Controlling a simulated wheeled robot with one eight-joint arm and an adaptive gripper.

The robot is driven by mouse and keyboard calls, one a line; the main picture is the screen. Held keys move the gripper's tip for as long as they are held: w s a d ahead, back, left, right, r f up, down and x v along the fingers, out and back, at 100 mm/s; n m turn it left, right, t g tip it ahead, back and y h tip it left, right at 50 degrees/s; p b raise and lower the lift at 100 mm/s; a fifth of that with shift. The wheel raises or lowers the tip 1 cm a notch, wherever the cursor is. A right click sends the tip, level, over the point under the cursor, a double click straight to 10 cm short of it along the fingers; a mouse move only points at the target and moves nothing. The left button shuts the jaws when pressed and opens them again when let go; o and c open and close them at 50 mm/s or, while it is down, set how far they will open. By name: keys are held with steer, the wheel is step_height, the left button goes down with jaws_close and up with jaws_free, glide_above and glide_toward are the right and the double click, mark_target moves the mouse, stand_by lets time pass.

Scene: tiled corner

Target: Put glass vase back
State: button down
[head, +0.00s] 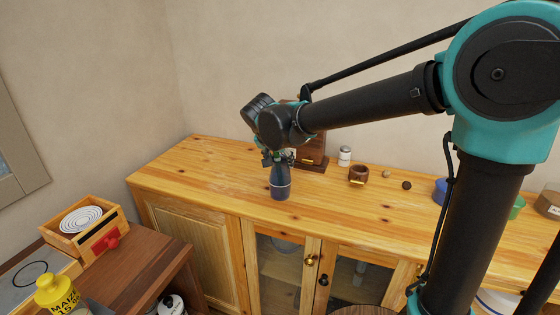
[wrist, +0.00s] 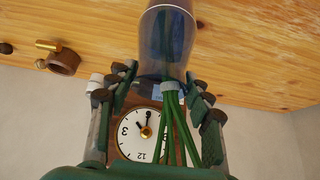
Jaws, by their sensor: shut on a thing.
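A dark blue glass vase (head: 280,184) is upright under my gripper (head: 277,160) over the wooden sideboard (head: 225,170). Several green stems (wrist: 178,125) run from the neck towards my palm. The fingers of my gripper (wrist: 163,88) are on both sides of the neck, shut on the vase. I cannot tell whether its base touches the wood.
A wooden clock (head: 314,150) stands behind the vase; its dial (wrist: 140,132) shows in the wrist view. A white jar (head: 345,156), a wooden mug (head: 358,175) and small balls (head: 406,185) are to the right. The sideboard's left part is clear. A lower table (head: 140,275) is at left.

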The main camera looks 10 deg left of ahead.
steer(key=c, duration=0.7)
jaws_free()
steer(key=v, duration=1.2)
steer(key=shift+r, duration=0.1)
